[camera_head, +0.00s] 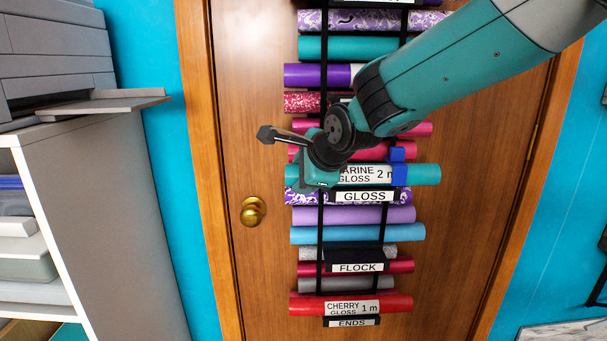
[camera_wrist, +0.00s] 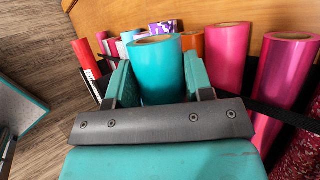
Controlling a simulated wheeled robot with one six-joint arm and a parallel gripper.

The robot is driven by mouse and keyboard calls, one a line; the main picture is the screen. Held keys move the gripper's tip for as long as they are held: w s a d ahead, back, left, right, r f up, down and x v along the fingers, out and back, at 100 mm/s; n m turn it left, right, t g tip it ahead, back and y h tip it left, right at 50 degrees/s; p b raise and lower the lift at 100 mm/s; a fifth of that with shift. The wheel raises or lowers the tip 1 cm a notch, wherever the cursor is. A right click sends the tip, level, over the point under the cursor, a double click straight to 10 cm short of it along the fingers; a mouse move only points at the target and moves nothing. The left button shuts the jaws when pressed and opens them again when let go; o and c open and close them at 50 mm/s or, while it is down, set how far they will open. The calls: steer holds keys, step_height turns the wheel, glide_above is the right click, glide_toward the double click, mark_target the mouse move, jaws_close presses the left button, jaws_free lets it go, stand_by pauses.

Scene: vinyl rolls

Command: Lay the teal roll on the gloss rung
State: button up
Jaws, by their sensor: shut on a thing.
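The teal roll (camera_head: 426,175) lies level across the hanging rack, just above the GLOSS label (camera_head: 365,196). It carries a white tag reading "GLOSS 2 m", whose first word is partly covered by my gripper. My gripper (camera_head: 316,172) is at the roll's left part and covers some of it. In the wrist view, the teal roll (camera_wrist: 162,75) sits between the two teal fingers, which are shut on it, and its open end shows. I cannot tell whether the roll touches the gloss rung, because the label and my gripper hide the contact.
A patterned purple roll (camera_head: 405,197) is behind the GLOSS label. Pink rolls (camera_head: 425,151) lie just above, and lilac (camera_head: 400,215) and blue (camera_head: 410,233) rolls below. A blue clip (camera_head: 399,174) is at the right strap. A brass doorknob (camera_head: 252,211) and a grey shelf unit (camera_head: 95,190) are left.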

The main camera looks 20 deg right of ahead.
steer(key=shift+f, duration=0.2)
steer(key=o, duration=1.3)
steer(key=shift+o, duration=0.2)
steer(key=p+v, duration=0.6)
steer(key=v, duration=1.1)
steer(key=shift+s+r, duration=0.15)
steer(key=shift+r, duration=0.05)
steer(key=shift+f, duration=0.1)
